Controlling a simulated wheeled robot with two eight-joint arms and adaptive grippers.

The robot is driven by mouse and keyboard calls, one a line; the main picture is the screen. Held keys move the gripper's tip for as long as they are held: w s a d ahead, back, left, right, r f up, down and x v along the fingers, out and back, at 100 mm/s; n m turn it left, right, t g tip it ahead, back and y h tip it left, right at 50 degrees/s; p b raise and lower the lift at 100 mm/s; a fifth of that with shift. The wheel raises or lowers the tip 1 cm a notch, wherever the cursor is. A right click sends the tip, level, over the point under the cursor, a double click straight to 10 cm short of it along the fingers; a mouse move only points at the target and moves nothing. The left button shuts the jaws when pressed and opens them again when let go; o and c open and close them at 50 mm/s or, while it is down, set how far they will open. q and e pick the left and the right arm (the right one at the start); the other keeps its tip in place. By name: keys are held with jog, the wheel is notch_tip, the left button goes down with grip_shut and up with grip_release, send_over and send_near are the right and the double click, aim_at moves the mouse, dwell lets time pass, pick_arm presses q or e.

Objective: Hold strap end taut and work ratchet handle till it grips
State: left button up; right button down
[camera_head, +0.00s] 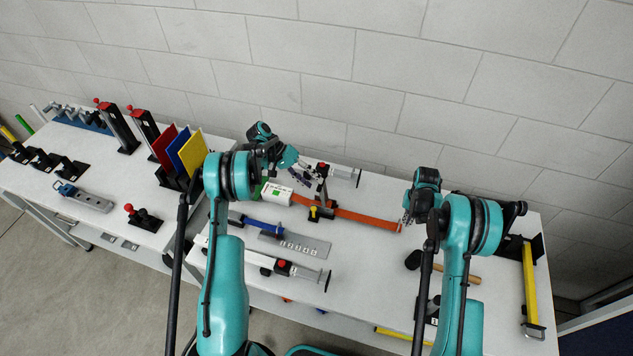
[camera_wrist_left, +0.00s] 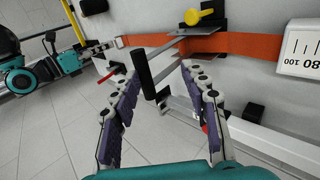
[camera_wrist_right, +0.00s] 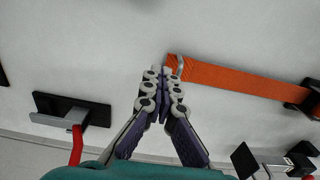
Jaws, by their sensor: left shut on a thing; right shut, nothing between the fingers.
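The orange strap (camera_head: 368,219) lies across the table, also showing in the left wrist view (camera_wrist_left: 252,46) and the right wrist view (camera_wrist_right: 235,83). Its end with a small metal piece (camera_wrist_right: 180,65) is just beside my right fingertips. The ratchet (camera_head: 314,211) has a yellow knob (camera_wrist_left: 199,16) and a raised handle with a black grip (camera_wrist_left: 143,69). My left gripper (camera_head: 308,181) has its fingers either side of this handle and is shut on it; the exact contact is hard to see. My right gripper (camera_head: 407,217) is shut and empty at the strap end (camera_wrist_right: 163,72).
A white box (camera_head: 276,193) sits by the strap's left part. A steel plate with numbered squares (camera_head: 300,245) and a long clamp (camera_head: 283,267) lie in front. Bare table lies between the strap and the plate.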

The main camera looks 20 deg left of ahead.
pick_arm(q)
jog(key=a, duration=0.8)
jog(key=shift+r, duration=0.4)
jog(key=shift+w, duration=0.1)
jog(key=v, duration=1.2)
